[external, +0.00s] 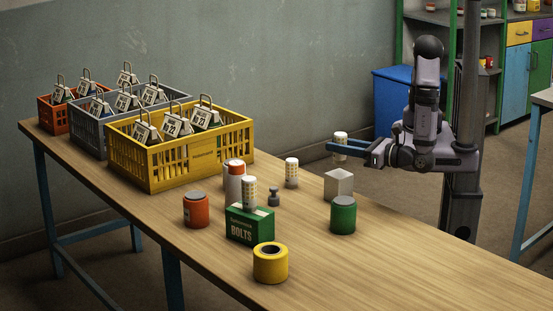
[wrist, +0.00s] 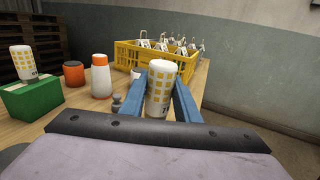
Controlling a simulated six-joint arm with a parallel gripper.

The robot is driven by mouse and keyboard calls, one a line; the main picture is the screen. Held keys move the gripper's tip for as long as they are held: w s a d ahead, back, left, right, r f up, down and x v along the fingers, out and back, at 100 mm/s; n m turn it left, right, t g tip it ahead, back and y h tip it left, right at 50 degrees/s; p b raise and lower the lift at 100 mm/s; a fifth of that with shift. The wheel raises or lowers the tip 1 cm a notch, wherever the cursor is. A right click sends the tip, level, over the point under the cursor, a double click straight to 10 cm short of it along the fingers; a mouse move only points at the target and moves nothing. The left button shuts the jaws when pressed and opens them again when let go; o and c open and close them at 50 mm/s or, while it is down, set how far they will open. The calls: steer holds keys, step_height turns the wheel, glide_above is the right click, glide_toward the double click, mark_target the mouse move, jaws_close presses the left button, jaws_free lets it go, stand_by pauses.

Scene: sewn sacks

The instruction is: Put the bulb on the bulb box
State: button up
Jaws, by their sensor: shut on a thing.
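My gripper (external: 343,152) has its blue fingers shut on a bulb (external: 340,138), a white cylinder with yellow squares. It holds the bulb upright in the air above the table's right side; it also shows between the fingers in the wrist view (wrist: 160,82). A similar bulb (external: 249,191) stands on a green box (external: 249,224) marked BOLTS. Another similar one (external: 291,172) stands on the table. A plain pale box (external: 338,185) stands below my gripper, clear of it. No box labelled for bulbs can be made out.
A green can (external: 343,215), yellow roll (external: 270,263), orange can (external: 196,210), orange-capped white bottle (external: 234,178) and small grey piece (external: 274,197) stand around the boxes. Yellow (external: 180,160), grey (external: 89,138) and orange (external: 47,116) crates hold tagged sacks. The table's near right is clear.

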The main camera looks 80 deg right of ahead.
mark_target(340, 156)
steer(key=shift+f, duration=1.5)
steer(key=shift+f, duration=0.1)
steer(key=o, duration=1)
steer(key=shift+o, duration=0.2)
steer(key=b+v, duration=0.2)
steer(key=v, duration=1)
steer(key=shift+b, duration=0.4)
steer(key=shift+w, duration=0.1)
